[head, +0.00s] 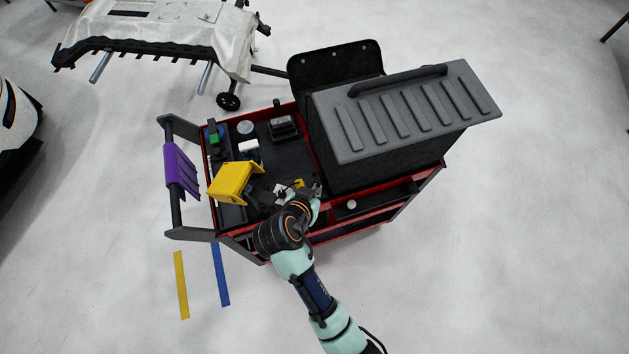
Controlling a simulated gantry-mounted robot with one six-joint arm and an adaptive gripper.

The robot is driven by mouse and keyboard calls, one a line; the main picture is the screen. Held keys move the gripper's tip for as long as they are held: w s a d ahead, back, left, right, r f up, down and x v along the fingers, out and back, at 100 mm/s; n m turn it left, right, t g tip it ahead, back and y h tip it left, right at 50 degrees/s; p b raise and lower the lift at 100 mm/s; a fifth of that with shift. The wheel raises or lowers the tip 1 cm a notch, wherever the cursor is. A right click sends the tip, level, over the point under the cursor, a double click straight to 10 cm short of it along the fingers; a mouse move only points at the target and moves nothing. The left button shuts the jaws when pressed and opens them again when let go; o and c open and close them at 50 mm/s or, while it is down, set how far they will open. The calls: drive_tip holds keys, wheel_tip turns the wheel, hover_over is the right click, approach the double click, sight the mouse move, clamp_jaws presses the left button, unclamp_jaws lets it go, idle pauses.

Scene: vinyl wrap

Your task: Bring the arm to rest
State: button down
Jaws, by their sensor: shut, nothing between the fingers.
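My arm reaches in from the lower right of the head view, over the near edge of a red and black tool cart (328,210). My gripper (312,190) is at the far end of the arm, above the cart top and left of the large grey-lidded box (400,112). It is shut and holds nothing. The wrist partly hides the fingers and the cart's near edge. I cannot tell its exact height above the cart top.
A yellow holder (234,182) stands just left of the gripper. A purple cloth (181,170) hangs on the cart's handle. A covered stand (160,32) is behind the cart. Yellow (181,285) and blue (220,275) strips lie below.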

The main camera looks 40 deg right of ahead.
drive_tip(key=w+a+r+n+t+y+p, duration=0.1)
drive_tip(key=a+r+n+t+y, duration=0.4)
drive_tip(key=a+r, duration=0.6)
drive_tip(key=a+r+n+t+y+p, duration=0.1)
drive_tip(key=a+r+n+t+y, duration=0.35)
drive_tip(key=a+r+n, duration=0.5)
wheel_tip(320, 180, up, 21)
drive_tip(key=a+m+h+p, duration=0.1)
drive_tip(key=m+p, duration=0.1)
drive_tip(key=p, duration=1.8)
drive_tip(key=shift+w+r, duration=0.2)
drive_tip(key=shift+w, duration=0.05)
